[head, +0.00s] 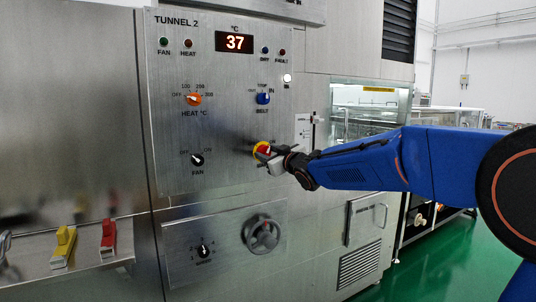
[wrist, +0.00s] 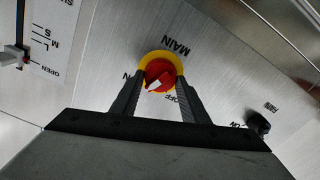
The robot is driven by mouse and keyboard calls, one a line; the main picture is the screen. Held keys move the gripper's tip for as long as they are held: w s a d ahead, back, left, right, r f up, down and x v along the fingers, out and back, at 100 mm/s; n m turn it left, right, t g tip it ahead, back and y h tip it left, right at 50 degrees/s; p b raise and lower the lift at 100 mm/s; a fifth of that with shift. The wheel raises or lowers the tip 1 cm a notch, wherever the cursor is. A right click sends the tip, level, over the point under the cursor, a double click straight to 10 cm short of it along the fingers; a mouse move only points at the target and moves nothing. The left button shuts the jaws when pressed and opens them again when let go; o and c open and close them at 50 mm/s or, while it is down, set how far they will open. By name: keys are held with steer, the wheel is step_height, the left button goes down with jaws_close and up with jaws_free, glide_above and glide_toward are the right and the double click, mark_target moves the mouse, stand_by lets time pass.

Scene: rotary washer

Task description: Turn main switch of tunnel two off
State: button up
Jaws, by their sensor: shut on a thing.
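The main switch is a red rotary knob on a yellow round plate (head: 260,147) at the lower right of the Tunnel 2 panel. In the wrist view the main switch (wrist: 158,73) sits between my fingers, with MAIN printed beside it. OFF shows by the right finger, and a partly hidden label ending in N is left of the left finger. A white mark on the knob points down-left in that view, between the two labels. My gripper (wrist: 161,78) is shut on the red knob, one finger on each side. In the head view my gripper (head: 272,156) partly covers the switch.
The panel (head: 222,120) also carries an orange heat knob (head: 193,98), a blue belt knob (head: 263,98), a black fan knob (head: 197,160) and a display reading 37. A handwheel (head: 262,234) sticks out below. Yellow (head: 63,246) and red (head: 108,238) levers stand at the left.

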steer(key=n, duration=0.7)
steer(key=shift+s+a+f, duration=0.1)
steer(key=shift+f, duration=0.05)
steer(key=n, duration=0.6)
steer(key=shift+f+n, duration=0.2)
steer(key=shift+n, duration=0.2)
steer(key=o, duration=1)
steer(key=shift+s, duration=0.1)
steer(key=v, duration=1.7)
steer(key=shift+s, duration=0.1)
